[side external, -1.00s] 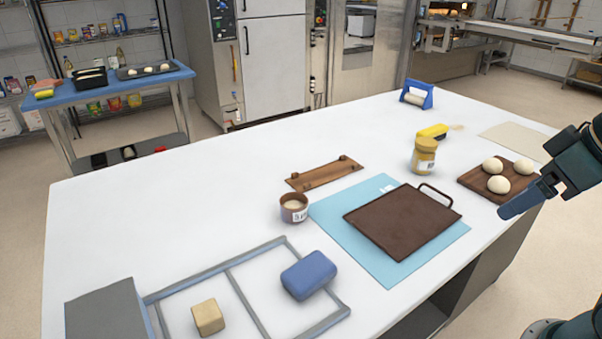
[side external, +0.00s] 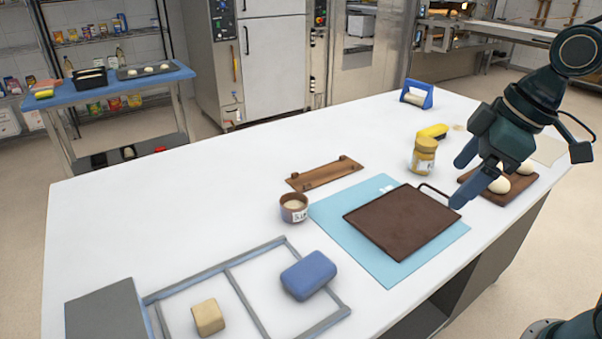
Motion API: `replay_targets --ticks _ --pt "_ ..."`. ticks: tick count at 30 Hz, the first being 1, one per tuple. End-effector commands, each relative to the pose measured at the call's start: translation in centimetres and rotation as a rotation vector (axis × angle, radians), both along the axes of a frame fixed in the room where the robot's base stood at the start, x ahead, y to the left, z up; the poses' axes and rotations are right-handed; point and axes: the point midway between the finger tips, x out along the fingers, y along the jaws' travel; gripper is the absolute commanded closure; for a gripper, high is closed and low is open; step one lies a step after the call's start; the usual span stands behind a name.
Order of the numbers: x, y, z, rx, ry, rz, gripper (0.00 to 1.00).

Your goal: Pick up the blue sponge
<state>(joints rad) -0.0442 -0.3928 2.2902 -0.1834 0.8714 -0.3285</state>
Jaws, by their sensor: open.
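The blue sponge (side external: 309,274) is a rounded block. It lies in the right compartment of a flat grey frame (side external: 233,268) at the near part of the white table, close to the frame's right side. My gripper (side external: 464,182) is open and empty. It is above the table's right part, by the handle end of the dark brown board, well to the right of and farther back than the sponge. Nothing hides the sponge.
A beige block (side external: 208,317) sits in the frame's left compartment. A dark brown board (side external: 403,222) lies on a light blue mat (side external: 330,213). A small cup (side external: 293,208), a wooden rack (side external: 325,174) and a yellow-lidded jar (side external: 423,156) stand behind. The table's left part is clear.

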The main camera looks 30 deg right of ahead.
Motion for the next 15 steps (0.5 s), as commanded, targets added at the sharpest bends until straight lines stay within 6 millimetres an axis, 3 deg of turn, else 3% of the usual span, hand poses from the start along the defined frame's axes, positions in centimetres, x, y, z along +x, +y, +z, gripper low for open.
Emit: replay_targets --ticks 15 --pt "8.7 6.0 -3.6 -0.017 0.066 0.571 0.15"
